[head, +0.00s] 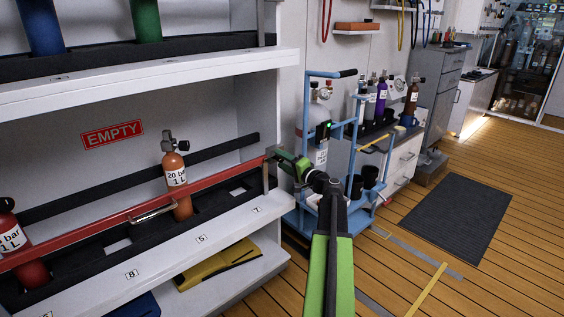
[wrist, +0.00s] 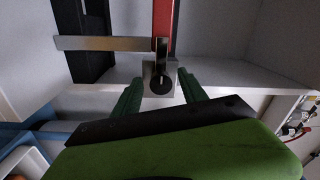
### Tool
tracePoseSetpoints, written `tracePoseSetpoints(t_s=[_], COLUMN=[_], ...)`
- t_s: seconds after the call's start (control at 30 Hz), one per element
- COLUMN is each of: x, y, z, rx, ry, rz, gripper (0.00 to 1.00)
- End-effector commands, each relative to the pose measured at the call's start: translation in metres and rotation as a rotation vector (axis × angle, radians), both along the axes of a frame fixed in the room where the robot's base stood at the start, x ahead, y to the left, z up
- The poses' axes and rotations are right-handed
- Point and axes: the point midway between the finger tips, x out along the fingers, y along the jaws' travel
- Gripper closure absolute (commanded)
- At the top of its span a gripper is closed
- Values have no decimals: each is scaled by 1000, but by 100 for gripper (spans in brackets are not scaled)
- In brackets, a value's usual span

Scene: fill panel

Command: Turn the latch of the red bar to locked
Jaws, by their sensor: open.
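The red bar (head: 112,218) runs across the front of the lower shelf, and its end (wrist: 164,22) shows in the wrist view. The latch (wrist: 162,72) at that end is a metal plate with a dark round knob. In the head view my gripper (head: 280,157) covers most of the latch, at the right end of the bar. In the wrist view my green gripper (wrist: 162,90) is open, with one finger on each side of the latch plate. I cannot tell whether the fingers touch it. A metal handle (head: 152,212) is on the bar.
An orange cylinder (head: 175,172) and a red cylinder (head: 10,230) stand behind the bar. A shelf post (head: 267,177) is close to my gripper. A blue cart (head: 350,130) with a grey cylinder stands to the right. The wooden floor beyond is mostly clear, with a dark mat (head: 458,218).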

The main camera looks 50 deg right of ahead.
Motion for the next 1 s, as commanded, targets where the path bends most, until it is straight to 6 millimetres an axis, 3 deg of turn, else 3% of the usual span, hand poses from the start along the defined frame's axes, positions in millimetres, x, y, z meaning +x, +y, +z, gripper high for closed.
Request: tracePoseSetpoints(t_s=[0.17, 0.4, 0.6, 0.8, 1.0], x=[-34, -103, -148, -169, -171], y=[4, 9, 12, 13, 13], z=[-2, -5, -7, -7, -7], rx=[0, 0, -1, -1, 0], ry=[0, 0, 0, 1, 0], rz=[-4, -4, -2, 0, 1], gripper=[50, 50, 50, 50, 50])
